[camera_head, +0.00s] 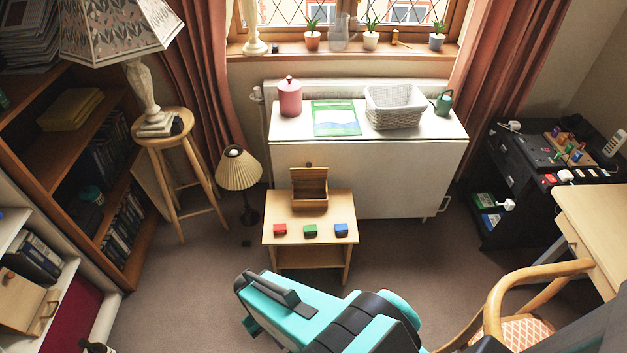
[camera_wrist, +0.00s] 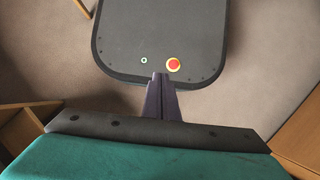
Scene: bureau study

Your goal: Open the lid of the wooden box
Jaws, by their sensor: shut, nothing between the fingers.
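The wooden box (camera_head: 309,204) stands at the back of a small wooden side table in the head view. Its lid (camera_head: 309,178) appears raised, standing up at the back of the box; a small round knob shows at its top edge. How much is inside the box I cannot tell. My gripper (camera_wrist: 162,78) is shut and empty in the wrist view, over my own dark base with its red button. It is well apart from the box, which the wrist view does not show. In the head view my teal arm is folded in the foreground, and I cannot make out the fingertips.
Red (camera_head: 280,229), green (camera_head: 310,230) and blue (camera_head: 341,229) blocks sit along the front of the side table (camera_head: 311,243). A white cabinet (camera_head: 385,180) stands behind it, a small lamp (camera_head: 239,169) to its left. A chair (camera_head: 500,290) is at lower right. Carpet is clear around the table's front.

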